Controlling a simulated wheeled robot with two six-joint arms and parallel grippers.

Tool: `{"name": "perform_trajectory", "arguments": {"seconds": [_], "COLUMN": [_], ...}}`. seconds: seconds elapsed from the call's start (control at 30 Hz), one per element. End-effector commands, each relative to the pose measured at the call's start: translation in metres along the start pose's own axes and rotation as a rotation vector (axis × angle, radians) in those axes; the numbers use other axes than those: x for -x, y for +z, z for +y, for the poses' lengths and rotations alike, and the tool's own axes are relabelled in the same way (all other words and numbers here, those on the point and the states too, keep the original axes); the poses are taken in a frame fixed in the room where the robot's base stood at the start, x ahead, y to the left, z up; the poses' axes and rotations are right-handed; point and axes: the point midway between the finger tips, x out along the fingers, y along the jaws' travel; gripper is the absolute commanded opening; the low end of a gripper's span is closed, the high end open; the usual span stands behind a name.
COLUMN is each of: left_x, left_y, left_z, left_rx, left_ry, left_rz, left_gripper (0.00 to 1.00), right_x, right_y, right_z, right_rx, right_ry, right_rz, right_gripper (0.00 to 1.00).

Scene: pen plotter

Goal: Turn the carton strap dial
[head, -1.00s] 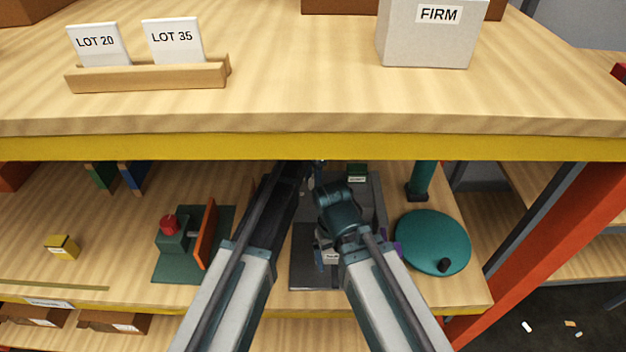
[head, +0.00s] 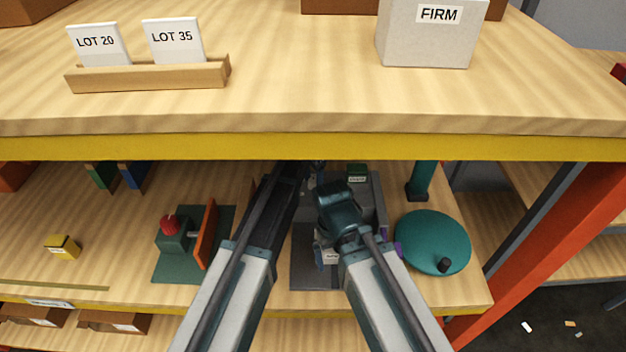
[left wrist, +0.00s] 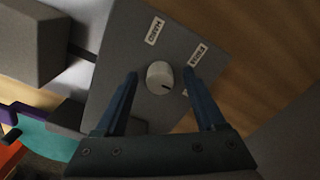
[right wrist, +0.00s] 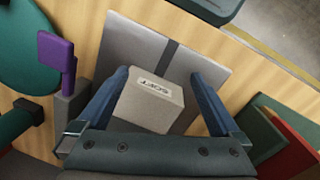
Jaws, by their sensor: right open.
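One reads HARD (left wrist: 154,29) and the other looks like FIRM (left wrist: 196,56). A short dark mark on the dial points to the lower right. My left gripper (left wrist: 160,73) is open, one finger on each side of the dial; contact is not clear. In the right wrist view, a small light grey carton (right wrist: 150,105) labelled SOFT stands on a grey plate (right wrist: 130,40). My right gripper (right wrist: 159,75) is open around it.
An upper shelf with a yellow edge (head: 180,147) overhangs the work area. A grey FIRM box (head: 425,40) and a holder with LOT cards (head: 150,76) stand on it. A teal disc (head: 432,240) is at the right, a green device with a red knob (head: 170,224) at the left.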

Motion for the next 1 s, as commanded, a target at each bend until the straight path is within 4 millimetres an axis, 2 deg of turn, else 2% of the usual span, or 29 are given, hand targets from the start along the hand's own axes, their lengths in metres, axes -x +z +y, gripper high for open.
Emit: {"name": "perform_trajectory", "arguments": {"seconds": [0.27,0.47,0.67,1.0], "left_x": [0.002,0.015,0.040,0.093], "left_y": [0.000,0.000,0.000,0.000], "left_z": [0.000,0.000,0.000,0.000], "left_rx": [0.001,0.001,0.001,0.000], "left_ry": [0.000,0.000,0.000,0.000], "left_rz": [0.000,0.000,0.000,0.000], "left_gripper": [0.72,0.72,0.72,0.72], "right_x": [0.002,0.015,0.040,0.093], "right_y": [0.000,0.001,0.002,0.005], "right_z": [0.000,0.001,0.004,0.009], "right_rx": [0.000,0.000,0.000,0.001], "right_ry": [0.000,0.000,0.000,0.000], "right_rz": [0.000,0.000,0.000,0.000], "right_gripper": [1.00,1.00,1.00,1.00]}}
